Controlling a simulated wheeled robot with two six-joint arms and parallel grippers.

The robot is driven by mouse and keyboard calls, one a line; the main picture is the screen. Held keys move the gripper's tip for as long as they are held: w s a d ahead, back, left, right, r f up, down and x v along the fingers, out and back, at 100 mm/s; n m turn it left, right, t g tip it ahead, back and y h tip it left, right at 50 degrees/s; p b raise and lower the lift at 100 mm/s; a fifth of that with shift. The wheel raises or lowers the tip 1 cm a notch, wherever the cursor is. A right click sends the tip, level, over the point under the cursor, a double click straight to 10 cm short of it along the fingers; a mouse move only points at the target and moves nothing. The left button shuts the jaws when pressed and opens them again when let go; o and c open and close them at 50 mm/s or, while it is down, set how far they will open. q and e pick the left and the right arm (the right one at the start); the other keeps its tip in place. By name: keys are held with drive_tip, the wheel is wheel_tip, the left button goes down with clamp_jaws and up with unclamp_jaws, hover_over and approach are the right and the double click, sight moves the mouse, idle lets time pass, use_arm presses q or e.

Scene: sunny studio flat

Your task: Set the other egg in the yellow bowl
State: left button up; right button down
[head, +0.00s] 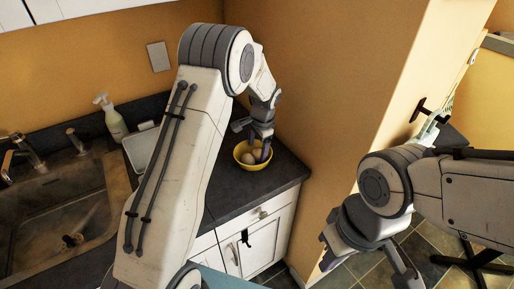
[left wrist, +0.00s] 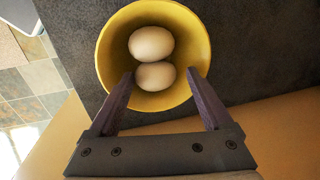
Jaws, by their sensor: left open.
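The yellow bowl (head: 254,166) stands on the dark counter near its right end. Two pale eggs lie in it, touching each other; the left wrist view shows the upper egg (left wrist: 151,44) and the lower egg (left wrist: 155,76). My left gripper (head: 262,150) points down into the bowl. In the left wrist view my left gripper (left wrist: 160,74) is open, its fingertips inside the rim on either side of the lower egg, with gaps at both sides. My right gripper (head: 368,268) is open and empty, low in front of the cabinets at the right.
A sink (head: 62,215) is at the left with a tap and a soap bottle (head: 116,124) behind it. A grey-white tray-like thing (head: 146,148) lies beside the sink. An orange wall (head: 345,100) rises right of the counter. White cabinets (head: 262,243) are below.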

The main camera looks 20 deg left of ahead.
use_arm(q)
wheel_tip(320, 180, up, 9)
drive_tip(key=d+b, duration=0.1)
drive_tip(key=b, duration=0.1)
drive_tip(key=s+d+r, duration=0.4)
drive_tip(key=s+d, duration=0.4)
drive_tip(key=s+d+h, duration=0.1)
drive_tip(key=s+d, duration=0.2)
drive_tip(key=s, duration=1.1)
drive_tip(key=s+d+f+n+g+h, duration=0.1)
drive_tip(key=s+d, duration=0.2)
drive_tip(key=s, duration=1.1)
drive_tip(key=shift+s+f+h, duration=0.25)
drive_tip(key=shift+s+h, duration=0.05)
